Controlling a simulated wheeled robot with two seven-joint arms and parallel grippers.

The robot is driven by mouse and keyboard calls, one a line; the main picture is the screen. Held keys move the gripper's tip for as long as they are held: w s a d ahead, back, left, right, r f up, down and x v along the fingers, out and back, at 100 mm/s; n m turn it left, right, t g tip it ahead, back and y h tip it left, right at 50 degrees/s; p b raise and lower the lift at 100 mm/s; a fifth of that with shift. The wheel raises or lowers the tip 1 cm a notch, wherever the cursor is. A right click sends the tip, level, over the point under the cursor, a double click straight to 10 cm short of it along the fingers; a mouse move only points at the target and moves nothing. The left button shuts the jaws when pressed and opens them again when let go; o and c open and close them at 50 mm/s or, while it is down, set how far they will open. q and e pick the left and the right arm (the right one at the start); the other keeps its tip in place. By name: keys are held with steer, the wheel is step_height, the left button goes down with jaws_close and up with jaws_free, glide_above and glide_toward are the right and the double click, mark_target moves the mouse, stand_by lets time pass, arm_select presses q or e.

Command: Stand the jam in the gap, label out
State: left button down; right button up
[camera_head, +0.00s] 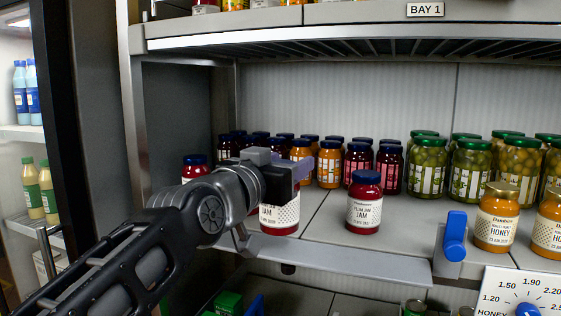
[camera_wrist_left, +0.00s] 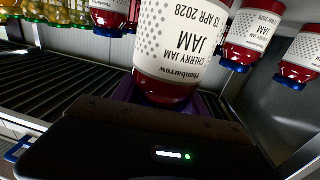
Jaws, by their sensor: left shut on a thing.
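My left gripper (camera_head: 288,172) is shut on a cherry jam jar (camera_head: 280,216), with dark red contents and a white dotted label. The gripper covers the jar's top in the head view. In the wrist view the same jar (camera_wrist_left: 183,45) appears upside down, its label facing that camera and reading CHERRY JAM. The jar is at the shelf's front edge; I cannot tell whether it touches the shelf. A plum jam jar (camera_head: 364,207) stands upright to its right, label out, with bare shelf between. My right gripper is not in view.
Jam jars (camera_head: 328,165) stand in rows behind. Green-lidded jars (camera_head: 470,168) and honey jars (camera_head: 496,220) stand to the right. A blue clip (camera_head: 455,236) sits at the shelf's front edge. The upper shelf (camera_head: 340,31) overhangs, and an upright post (camera_head: 138,110) stands left.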

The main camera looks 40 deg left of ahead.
arm_select(q)
steer(key=a+f+p+x, duration=0.1)
steer(key=f+x, duration=0.2)
steer(key=x, duration=1)
steer(key=shift+a, duration=0.25)
steer(key=shift+s+f+b, duration=0.15)
steer(key=shift+f+b, duration=0.2)
steer(key=shift+f, duration=0.05)
stand_by(0.3)
steer(key=c, duration=0.9)
jaws_free()
steer(key=o, duration=0.3)
steer(key=shift+o, duration=0.5)
steer(key=shift+f, duration=0.2)
steer(key=b+v, duration=0.2)
steer(key=v, duration=0.5)
steer(key=shift+s+b, duration=0.35)
steer(key=shift+s, duration=0.05)
